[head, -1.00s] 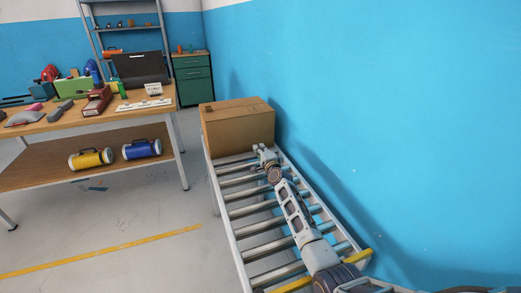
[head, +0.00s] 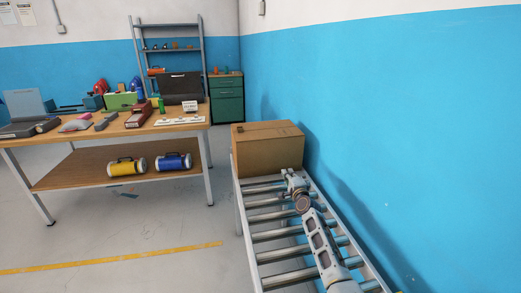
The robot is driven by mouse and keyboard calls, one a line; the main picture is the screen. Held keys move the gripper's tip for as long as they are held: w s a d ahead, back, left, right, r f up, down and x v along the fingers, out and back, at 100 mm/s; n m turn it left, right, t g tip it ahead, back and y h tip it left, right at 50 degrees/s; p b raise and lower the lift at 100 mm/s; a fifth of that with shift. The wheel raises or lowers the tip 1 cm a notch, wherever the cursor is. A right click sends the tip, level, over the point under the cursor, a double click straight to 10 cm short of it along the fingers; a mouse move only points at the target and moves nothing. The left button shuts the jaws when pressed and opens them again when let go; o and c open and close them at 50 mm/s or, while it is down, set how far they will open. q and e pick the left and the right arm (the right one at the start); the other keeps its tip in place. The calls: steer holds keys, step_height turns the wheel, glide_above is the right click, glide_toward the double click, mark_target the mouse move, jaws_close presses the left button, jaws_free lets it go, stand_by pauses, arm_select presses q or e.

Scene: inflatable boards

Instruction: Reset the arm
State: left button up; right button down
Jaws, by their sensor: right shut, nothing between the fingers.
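My right arm reaches forward from the bottom right over the roller conveyor (head: 256,260). My right gripper (head: 292,177) is at the near side of the cardboard box (head: 262,155), small in the picture. It is shut with nothing in it. Whether it touches the box I cannot tell. The box is closed and sits at the far end of the conveyor. My left gripper and arm are out of the picture.
A wooden workbench (head: 60,143) with tools and cases stands at the left. A yellow canister (head: 126,165) and a blue canister (head: 173,162) lie on its lower shelf. A blue wall runs along the conveyor's right side. The floor between bench and conveyor is clear.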

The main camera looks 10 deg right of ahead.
arm_select(q)
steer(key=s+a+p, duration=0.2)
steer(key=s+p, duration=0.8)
steer(key=p, duration=0.1)
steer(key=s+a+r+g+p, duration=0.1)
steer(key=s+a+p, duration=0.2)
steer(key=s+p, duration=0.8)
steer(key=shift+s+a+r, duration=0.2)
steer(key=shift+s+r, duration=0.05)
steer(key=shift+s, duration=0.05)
stand_by(0.4)
